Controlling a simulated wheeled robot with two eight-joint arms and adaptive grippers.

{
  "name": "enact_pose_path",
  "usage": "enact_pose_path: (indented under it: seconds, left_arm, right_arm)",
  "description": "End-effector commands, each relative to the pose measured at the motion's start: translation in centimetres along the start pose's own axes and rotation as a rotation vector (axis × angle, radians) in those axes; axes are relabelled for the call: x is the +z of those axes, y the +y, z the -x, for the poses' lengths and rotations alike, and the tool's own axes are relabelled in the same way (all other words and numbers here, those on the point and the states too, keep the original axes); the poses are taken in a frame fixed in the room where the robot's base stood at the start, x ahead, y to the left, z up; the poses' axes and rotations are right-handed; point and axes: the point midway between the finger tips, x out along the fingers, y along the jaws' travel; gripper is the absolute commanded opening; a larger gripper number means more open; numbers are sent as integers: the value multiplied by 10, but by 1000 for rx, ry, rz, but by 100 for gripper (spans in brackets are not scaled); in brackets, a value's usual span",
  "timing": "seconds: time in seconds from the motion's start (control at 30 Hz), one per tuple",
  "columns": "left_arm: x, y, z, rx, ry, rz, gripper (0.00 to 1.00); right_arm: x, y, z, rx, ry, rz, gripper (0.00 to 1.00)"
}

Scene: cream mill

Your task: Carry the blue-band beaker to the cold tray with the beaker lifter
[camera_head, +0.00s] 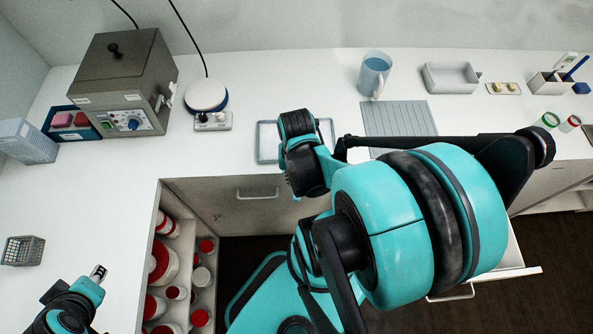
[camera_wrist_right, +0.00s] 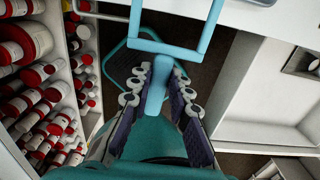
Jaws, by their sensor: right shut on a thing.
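In the right wrist view my right gripper (camera_wrist_right: 160,82) is shut on the handle of a light-blue framed tool, apparently the beaker lifter (camera_wrist_right: 193,50). The tool's loop extends toward the counter edge and looks empty. In the head view my right arm hides this gripper. My left gripper (camera_head: 97,272) is at the lower left over the counter; its jaws are too small to read. I cannot pick out the blue-band beaker for certain. A white round item with a blue lower rim (camera_head: 206,96) stands on the counter. A blue-rimmed tray (camera_head: 267,141), possibly the cold tray, is partly hidden behind my arm.
A grey lidded bath (camera_head: 118,80) stands at the left. A ribbed grey mat (camera_head: 400,117), a jug (camera_head: 374,75) and a white bin (camera_head: 450,78) are at the right. Shelves of red-capped jars (camera_head: 165,262) and a drawer (camera_head: 488,283) stand open below the counter.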

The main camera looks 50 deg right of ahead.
Motion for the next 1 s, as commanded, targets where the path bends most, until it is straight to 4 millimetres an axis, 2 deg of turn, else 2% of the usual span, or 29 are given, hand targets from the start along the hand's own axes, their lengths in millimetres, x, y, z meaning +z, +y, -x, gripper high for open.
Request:
enact_pose_path:
  seconds: [0.8,1.0]
  left_arm:
    - [-38,0,52,0,0,0,31]
    - [-38,0,53,0,0,0,31]
  right_arm:
    - [0,0,68,0,0,0,0]
    - [0,0,69,0,0,0,0]
